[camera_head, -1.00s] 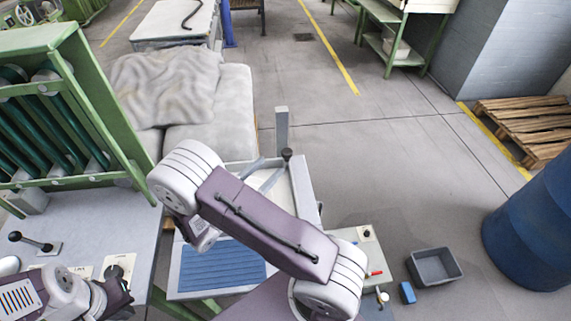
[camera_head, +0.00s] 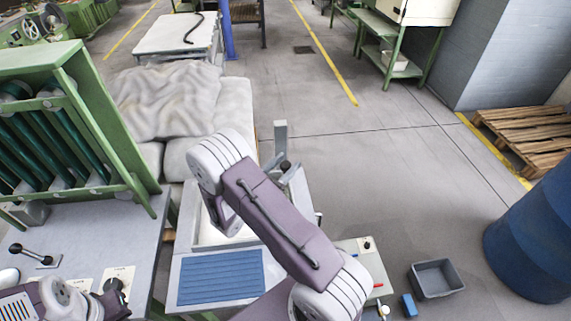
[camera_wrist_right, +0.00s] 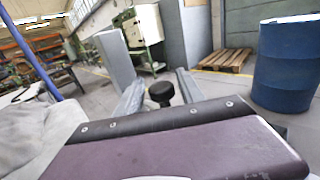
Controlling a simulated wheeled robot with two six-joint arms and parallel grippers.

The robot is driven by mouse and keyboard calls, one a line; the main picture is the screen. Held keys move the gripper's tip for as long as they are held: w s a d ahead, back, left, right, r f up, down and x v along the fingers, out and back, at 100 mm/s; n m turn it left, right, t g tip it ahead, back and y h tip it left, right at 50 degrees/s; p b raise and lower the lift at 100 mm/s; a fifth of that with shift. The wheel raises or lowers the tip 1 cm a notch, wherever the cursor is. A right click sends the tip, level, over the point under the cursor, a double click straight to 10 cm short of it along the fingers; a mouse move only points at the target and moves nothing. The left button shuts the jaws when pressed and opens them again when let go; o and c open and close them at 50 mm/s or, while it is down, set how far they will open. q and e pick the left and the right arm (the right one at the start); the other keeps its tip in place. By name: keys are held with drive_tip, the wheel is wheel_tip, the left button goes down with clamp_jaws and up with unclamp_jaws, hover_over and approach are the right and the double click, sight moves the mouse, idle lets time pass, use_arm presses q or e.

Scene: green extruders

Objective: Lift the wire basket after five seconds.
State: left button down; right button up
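I cannot make out a wire basket in either view. My right gripper (camera_head: 284,174) is over the far side of a pale machine frame, beside an upright grey post (camera_head: 280,139). In the right wrist view its two grey fingers (camera_wrist_right: 158,84) stand apart, with a black round knob (camera_wrist_right: 161,93) showing between them. The knob also shows in the head view (camera_head: 285,165). I cannot tell whether the fingers touch it. My left arm shows at the lower left of the head view; its fingers are out of sight.
A blue ribbed mat (camera_head: 220,277) lies in the near part of the frame. A green extruder (camera_head: 60,130) stands left. A grey bin (camera_head: 436,279) and small blue box (camera_head: 408,305) are right. A blue drum (camera_head: 535,240) stands far right. Open floor lies beyond.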

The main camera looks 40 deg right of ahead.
clamp_jaws()
idle(1.2)
